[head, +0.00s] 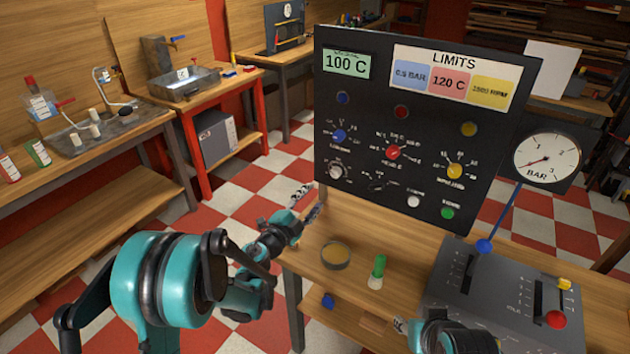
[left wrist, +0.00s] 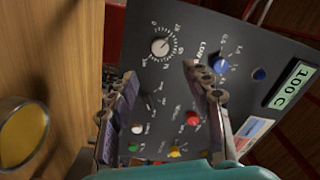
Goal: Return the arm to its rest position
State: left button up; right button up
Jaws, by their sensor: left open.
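My left arm comes in from the left in the head view, and its gripper (head: 308,203) is open and empty. It is in front of the lower left edge of the black control panel (head: 360,100), above the wooden table's left end. In the left wrist view the two fingers of the left gripper (left wrist: 160,78) stand apart with the panel face (left wrist: 185,22) behind them. No object lies between them. Part of my right arm shows at the bottom edge of the head view; its gripper's fingers are not clear.
A pressure gauge (head: 546,158) stands right of the panel. Workbenches line the left; checkered floor lies between.

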pick_arm(q)
jog(key=s+a+r+n+t+y, duration=0.2)
jog(key=s+a+r+n+y, duration=0.2)
jog(key=a+r+n+y, duration=0.6)
jog(key=s+a+f+n+g+y, duration=0.1)
jog(key=s+a+n+g+y, duration=0.1)
jog(key=s+a+n+g, duration=0.45)
jog(key=s+d+f+g+h, duration=0.1)
jog(key=s+f, duration=0.2)
jog(key=s, duration=0.4)
jog(key=s+d+f+n+g+h, duration=0.1)
jog(key=s+f, duration=0.3)
jog(key=s, duration=0.4)
jog(key=s+d+f+g+h, duration=0.1)
jog(key=s+d+f+g, duration=0.1)
jog(key=s, duration=0.6)
notch_tip(320, 180, down, 2)
jog(key=shift+s+d+f+n+h, duration=0.25)
jog(key=shift+d+n+h, duration=0.1)
jog(key=shift+d+h, duration=0.1)
jog(key=shift+w, duration=0.1)
